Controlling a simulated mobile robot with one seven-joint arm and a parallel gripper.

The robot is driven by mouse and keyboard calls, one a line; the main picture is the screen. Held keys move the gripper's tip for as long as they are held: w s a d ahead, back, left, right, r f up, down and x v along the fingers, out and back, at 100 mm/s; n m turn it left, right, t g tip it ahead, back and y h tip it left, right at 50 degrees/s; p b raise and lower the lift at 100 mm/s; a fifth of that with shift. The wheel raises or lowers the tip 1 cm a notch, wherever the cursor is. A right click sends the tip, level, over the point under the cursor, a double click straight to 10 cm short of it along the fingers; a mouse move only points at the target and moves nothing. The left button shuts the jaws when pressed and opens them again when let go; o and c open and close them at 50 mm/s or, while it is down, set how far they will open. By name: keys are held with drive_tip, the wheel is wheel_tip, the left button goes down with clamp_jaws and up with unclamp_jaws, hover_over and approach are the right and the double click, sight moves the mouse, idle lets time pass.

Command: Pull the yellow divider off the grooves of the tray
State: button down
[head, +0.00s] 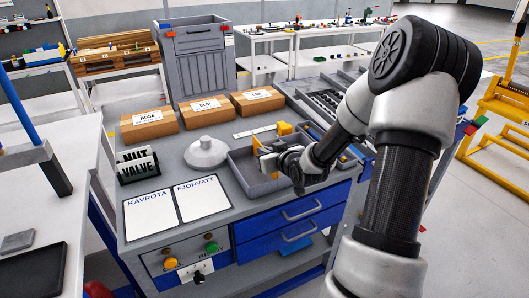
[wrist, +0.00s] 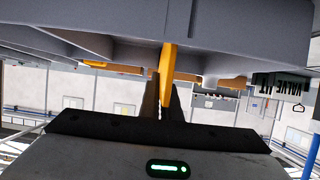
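The grey tray (head: 238,172) sits on the workbench near its right side, and its grey walls cross the top of the wrist view (wrist: 240,28). The yellow divider (head: 256,144) stands in the tray, partly hidden by my gripper. In the wrist view the yellow divider (wrist: 167,62) runs from the tray wall down between my dark fingers. My gripper (head: 266,151) reaches over the tray from the right. Its fingers (wrist: 167,100) lie close along both sides of the divider, with no clear gap. The divider's lower edge and the grooves are hidden.
Cardboard boxes (head: 208,112) line the back of the bench. A light grey round part (head: 206,152) stands left of the tray, near a black VALVE sign (head: 138,168) and two paper sheets (head: 204,199).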

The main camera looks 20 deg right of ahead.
drive_tip(key=shift+r+p, duration=1.3)
drive_tip(key=shift+r, duration=0.5)
drive_tip(key=shift+r, duration=0.2)
drive_tip(key=shift+r+p, duration=1.95)
drive_tip(key=shift+r, duration=0.45)
